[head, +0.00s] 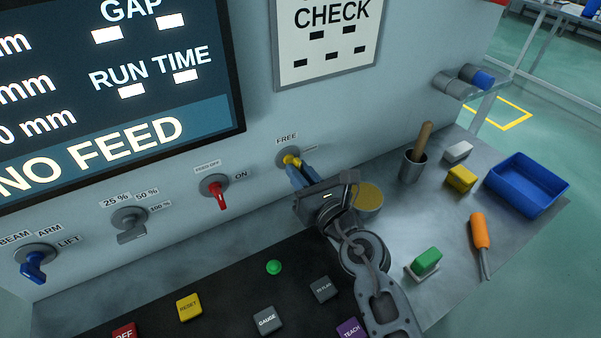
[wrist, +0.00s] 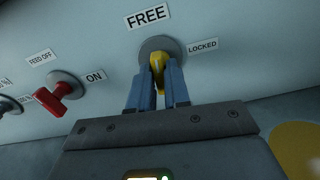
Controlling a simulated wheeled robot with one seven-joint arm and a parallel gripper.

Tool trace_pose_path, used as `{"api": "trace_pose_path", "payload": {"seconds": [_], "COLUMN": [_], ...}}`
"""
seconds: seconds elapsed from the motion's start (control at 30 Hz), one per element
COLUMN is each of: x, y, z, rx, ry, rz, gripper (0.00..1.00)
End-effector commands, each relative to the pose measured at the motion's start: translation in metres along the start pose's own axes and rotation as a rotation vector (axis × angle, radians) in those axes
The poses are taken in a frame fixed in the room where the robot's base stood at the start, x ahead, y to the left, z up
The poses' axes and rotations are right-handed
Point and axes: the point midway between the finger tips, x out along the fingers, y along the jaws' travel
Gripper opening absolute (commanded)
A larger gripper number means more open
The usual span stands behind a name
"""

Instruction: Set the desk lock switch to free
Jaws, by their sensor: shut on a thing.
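The desk lock switch is a yellow handle (head: 291,160) on a round grey dial on the wall panel. The FREE label (head: 286,139) is above it. In the wrist view the yellow handle (wrist: 157,64) stands roughly upright below the FREE label (wrist: 148,17), with the LOCKED label (wrist: 203,46) to its right. My gripper (head: 297,170) is shut on the handle, one blue finger on each side, as the wrist view (wrist: 158,85) also shows. The fingers hide part of the handle, so I cannot tell which end points where.
A red feed switch (head: 218,193) is left of the lock switch, with a grey dial (head: 131,222) and a blue switch (head: 34,263) further left. Below are console buttons. A yellow-topped can (head: 369,196) stands close right of my gripper. A blue tray (head: 527,182) is further right.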

Motion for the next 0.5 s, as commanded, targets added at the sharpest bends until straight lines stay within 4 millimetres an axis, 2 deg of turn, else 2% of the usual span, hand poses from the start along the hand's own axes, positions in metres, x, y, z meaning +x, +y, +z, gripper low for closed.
{"api": "trace_pose_path", "payload": {"seconds": [0.2, 0.5], "x": [-0.0008, -0.0008], "y": [-0.0008, -0.0007], "z": [-0.0022, -0.0022], "rx": [-0.085, -0.124], "ry": [0.003, 0.004], "rz": [-0.001, -0.001], "gripper": [0.00, 0.00]}}
